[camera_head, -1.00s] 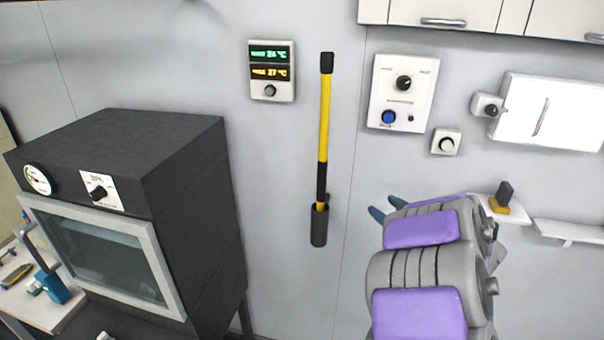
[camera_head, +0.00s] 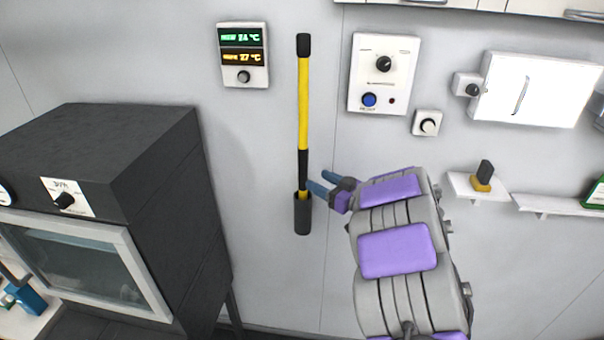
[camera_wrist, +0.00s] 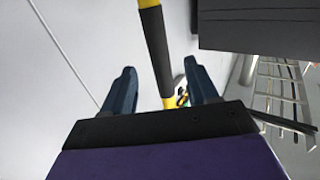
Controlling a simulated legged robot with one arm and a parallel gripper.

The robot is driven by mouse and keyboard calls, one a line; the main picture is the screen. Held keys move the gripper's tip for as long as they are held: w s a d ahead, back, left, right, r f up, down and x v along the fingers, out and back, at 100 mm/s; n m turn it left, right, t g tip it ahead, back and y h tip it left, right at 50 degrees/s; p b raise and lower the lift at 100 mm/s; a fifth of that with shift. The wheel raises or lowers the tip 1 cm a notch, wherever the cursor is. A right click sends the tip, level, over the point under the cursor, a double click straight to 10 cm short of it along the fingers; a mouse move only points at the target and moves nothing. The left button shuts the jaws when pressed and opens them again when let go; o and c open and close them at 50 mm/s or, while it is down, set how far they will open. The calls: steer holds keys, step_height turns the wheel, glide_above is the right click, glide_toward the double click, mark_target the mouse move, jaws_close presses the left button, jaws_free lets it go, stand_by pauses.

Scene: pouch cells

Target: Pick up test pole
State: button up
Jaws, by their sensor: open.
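The test pole (camera_head: 303,97) is a yellow rod with a black top cap and a black lower grip. It stands upright against the wall with its lower end in a dark holder (camera_head: 303,215). My gripper (camera_head: 318,182) is open just right of the pole's lower part. In the wrist view the pole (camera_wrist: 157,50) runs between and beyond the two blue fingers of my gripper (camera_wrist: 163,88). I cannot tell whether either finger touches it. The pole's lowest end is hidden in the holder.
A dark oven (camera_head: 180,190) with a glass door stands at the left. A temperature display (camera_head: 244,75), a control panel (camera_head: 383,100) and a knob box (camera_head: 427,123) are on the wall. Small shelves (camera_head: 550,205) are at the right. The wall around the pole is clear.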

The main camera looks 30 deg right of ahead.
mark_target(307, 172)
steer(key=shift+r+x, duration=0.2)
steer(key=shift+x, duration=3.7)
steer(key=shift+d, duration=0.15)
steer(key=shift+c, duration=0.3)
steer(key=shift+d, duration=0.1)
jaws_close()
